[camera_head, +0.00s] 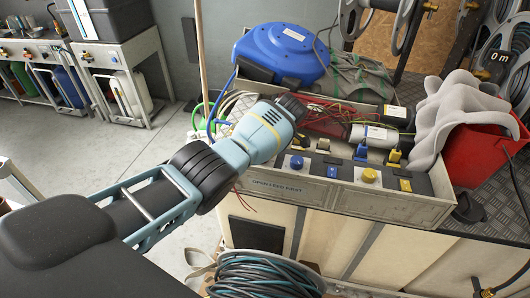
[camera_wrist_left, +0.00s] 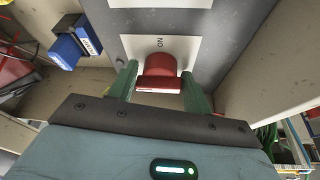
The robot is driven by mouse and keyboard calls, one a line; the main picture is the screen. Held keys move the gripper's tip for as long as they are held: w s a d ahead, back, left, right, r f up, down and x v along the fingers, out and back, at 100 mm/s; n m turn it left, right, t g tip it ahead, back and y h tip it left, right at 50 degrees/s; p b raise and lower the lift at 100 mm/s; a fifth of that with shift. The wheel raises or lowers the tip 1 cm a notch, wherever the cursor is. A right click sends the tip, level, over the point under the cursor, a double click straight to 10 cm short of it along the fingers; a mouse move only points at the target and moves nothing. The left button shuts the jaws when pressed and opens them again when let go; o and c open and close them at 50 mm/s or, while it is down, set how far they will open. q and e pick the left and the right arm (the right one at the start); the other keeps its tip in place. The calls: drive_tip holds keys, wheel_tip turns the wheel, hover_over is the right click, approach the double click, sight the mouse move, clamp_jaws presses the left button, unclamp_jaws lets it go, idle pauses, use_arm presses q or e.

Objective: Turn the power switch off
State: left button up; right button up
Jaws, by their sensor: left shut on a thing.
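The red power switch (camera_wrist_left: 160,66) sits on a pale plate (camera_wrist_left: 190,46) with "ON" lettering, in the left wrist view. My left gripper (camera_wrist_left: 159,84) has its green fingers on either side of the switch and is shut on it. In the head view my left gripper (camera_head: 291,107) is over the left part of the control box (camera_head: 330,192). Its fingers and the red switch are hidden there behind the wrist. My right gripper is not in view.
A blue hose reel (camera_head: 282,52) stands behind. A red bucket (camera_head: 470,150) with a grey cloth (camera_head: 455,108) is at the right. A coiled hose (camera_head: 262,275) lies below.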

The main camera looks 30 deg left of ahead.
use_arm(q)
drive_tip(key=o, duration=0.7)
drive_tip(key=p+v, duration=0.1)
drive_tip(key=v, duration=0.5)
drive_tip(key=shift+d+r+p, duration=0.1)
drive_tip(key=shift+r+p, duration=0.15)
drive_tip(key=shift+p, duration=0.1)
drive_tip(key=shift+d+r, duration=0.25)
drive_tip(key=shift+r, duration=0.3)
